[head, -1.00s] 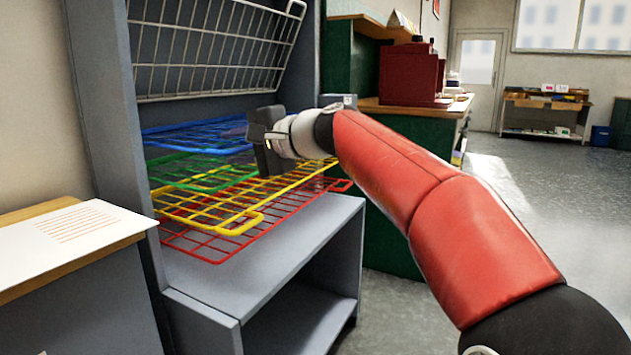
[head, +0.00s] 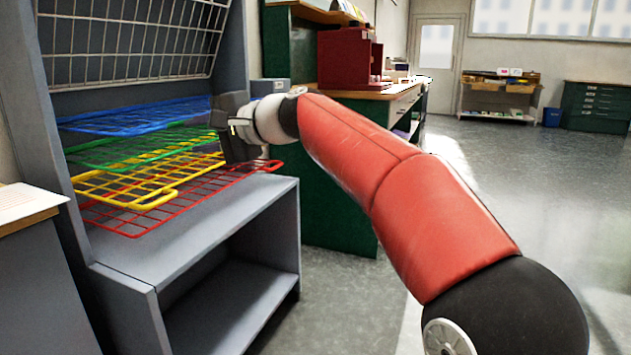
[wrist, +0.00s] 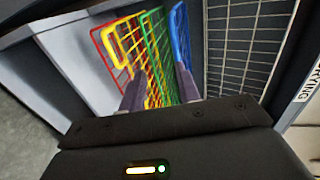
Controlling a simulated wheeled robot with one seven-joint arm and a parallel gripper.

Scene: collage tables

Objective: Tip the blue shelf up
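The blue shelf (head: 135,117) is a flat wire grid, level, the uppermost of the lowered coloured shelves in the grey rack. My gripper (head: 228,128) is at the right end of the shelves in the head view, hiding part of them. In the wrist view the blue shelf (wrist: 180,45) runs up and away near the right finger. The two dark fingers of my gripper (wrist: 159,85) are apart with nothing visibly held between them. I cannot tell whether a finger touches a shelf.
Below the blue shelf are green (head: 120,152), yellow (head: 105,185) and red (head: 130,218) wire shelves, close together. A bare wire shelf (head: 130,40) is tipped up above. A green cabinet (head: 335,190) stands right of the rack; open floor (head: 530,200) lies further right.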

